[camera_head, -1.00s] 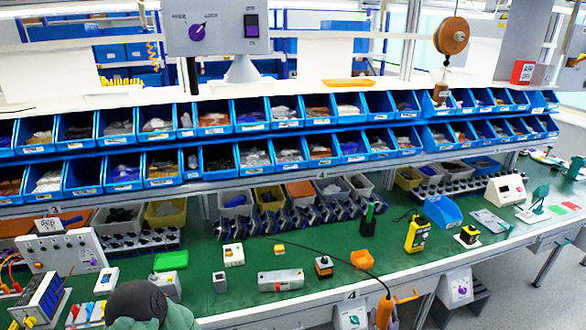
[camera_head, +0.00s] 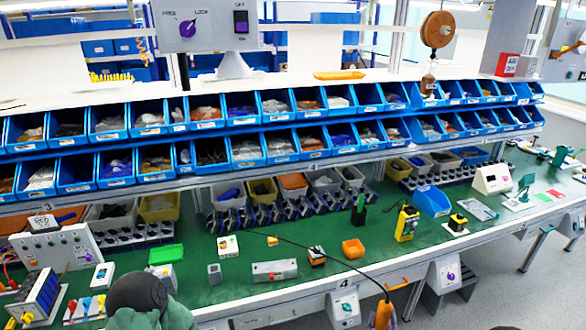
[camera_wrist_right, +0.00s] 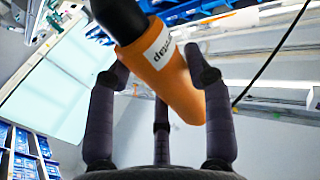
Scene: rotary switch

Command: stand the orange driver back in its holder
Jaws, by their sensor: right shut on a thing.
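The orange driver (camera_head: 384,314) is at the bottom of the head view, in front of the bench's front edge, with a thin dark cable from its top. My right gripper (camera_head: 383,325) is mostly cut off there by the frame edge. In the right wrist view the driver (camera_wrist_right: 170,75) lies tilted between the dark fingers of my right gripper (camera_wrist_right: 160,72), its black end up and left and a white label on its body. A small orange bracket-like piece (camera_head: 399,287) shows just behind the driver; I cannot tell whether it is the holder. My left gripper is not in view.
The green bench top (camera_head: 330,262) carries an orange cup (camera_head: 352,248), a yellow device (camera_head: 406,223) and several small boxes. Blue bins line the back. White knob panels (camera_head: 343,309) hang from the front edge. A dark rounded shape (camera_head: 138,292) blocks the lower left.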

